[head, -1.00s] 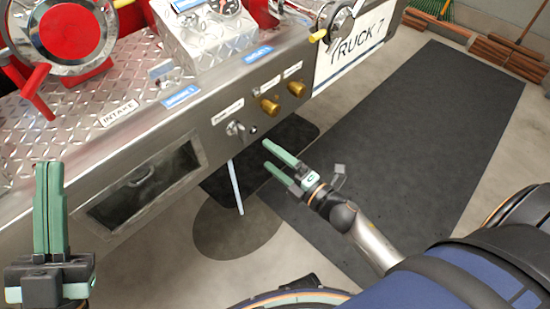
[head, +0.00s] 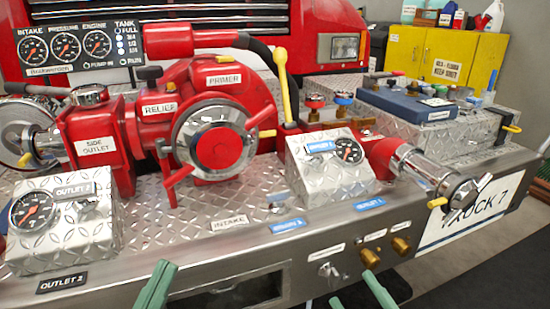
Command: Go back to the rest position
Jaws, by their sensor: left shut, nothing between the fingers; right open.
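My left gripper (head: 155,286) shows only its green fingertips at the bottom edge of the head view, left of the middle. The fingers are shut together with nothing between them, in front of the steel bumper edge. My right gripper (head: 358,296) shows two green fingertips at the bottom edge, right of the middle. They are apart and empty, below the brass knobs. The wrists and arms are out of view, so I cannot see the whole arm pose.
The bumper deck (head: 250,203) spans the view, carrying the red pump (head: 208,105), a left gauge box (head: 60,222), a right gauge box (head: 325,170) and a steel outlet (head: 435,178). Brass knobs (head: 401,246) stick out in front. Dark floor (head: 500,275) is clear at lower right.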

